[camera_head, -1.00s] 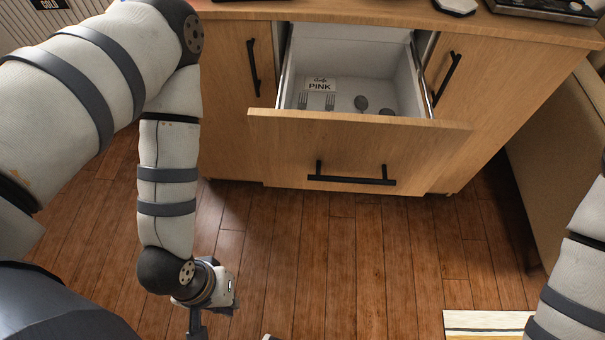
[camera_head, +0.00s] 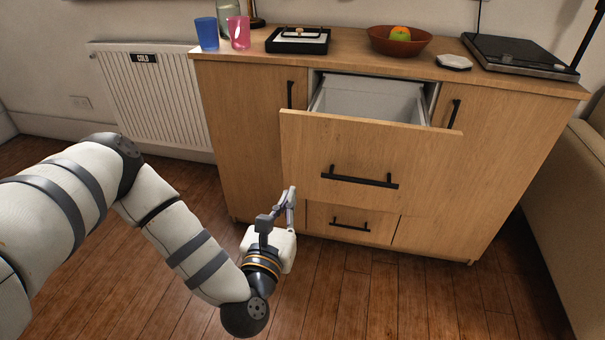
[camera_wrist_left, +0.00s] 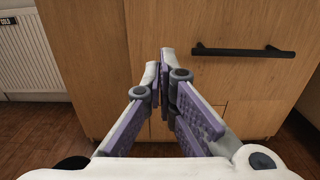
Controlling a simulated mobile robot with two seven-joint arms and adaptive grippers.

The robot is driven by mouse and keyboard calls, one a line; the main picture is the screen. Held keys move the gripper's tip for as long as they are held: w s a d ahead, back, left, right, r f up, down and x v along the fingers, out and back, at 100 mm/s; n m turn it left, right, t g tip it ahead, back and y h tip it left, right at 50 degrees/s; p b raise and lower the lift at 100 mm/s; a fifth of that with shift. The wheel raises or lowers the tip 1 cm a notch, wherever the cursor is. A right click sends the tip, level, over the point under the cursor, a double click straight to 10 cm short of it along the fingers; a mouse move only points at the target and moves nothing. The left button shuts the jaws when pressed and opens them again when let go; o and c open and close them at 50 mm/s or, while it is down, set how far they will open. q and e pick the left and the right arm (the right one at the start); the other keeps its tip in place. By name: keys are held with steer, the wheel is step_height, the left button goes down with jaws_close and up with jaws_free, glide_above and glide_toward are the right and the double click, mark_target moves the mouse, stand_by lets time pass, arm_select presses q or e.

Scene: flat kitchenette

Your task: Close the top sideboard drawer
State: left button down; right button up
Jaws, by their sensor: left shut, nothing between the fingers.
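The top sideboard drawer (camera_head: 355,150) stands pulled out from the wooden sideboard (camera_head: 235,130), its white inside partly showing. Its black bar handle (camera_head: 359,180) is on the front panel, and the handle also shows at the upper right in the left wrist view (camera_wrist_left: 243,51). My left gripper (camera_head: 289,195) is shut and empty. It is near the lower left corner of the drawer front, left of and below the handle. In the left wrist view its fingertips (camera_wrist_left: 166,55) point at the wooden front; I cannot tell whether they touch it. My right gripper is out of view.
A lower drawer (camera_head: 350,222) is shut. On the sideboard top stand a blue cup (camera_head: 207,33), a pink cup (camera_head: 240,32), a fruit bowl (camera_head: 399,41) and a turntable (camera_head: 520,55). A radiator (camera_head: 155,95) is at left, a sofa (camera_head: 570,185) at right. The floor in front is clear.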

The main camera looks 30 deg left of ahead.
mark_target(304, 159)
arm_select(q)
steer(key=x, duration=1.1)
steer(key=shift+w, duration=0.3)
steer(key=shift+a+f, duration=0.1)
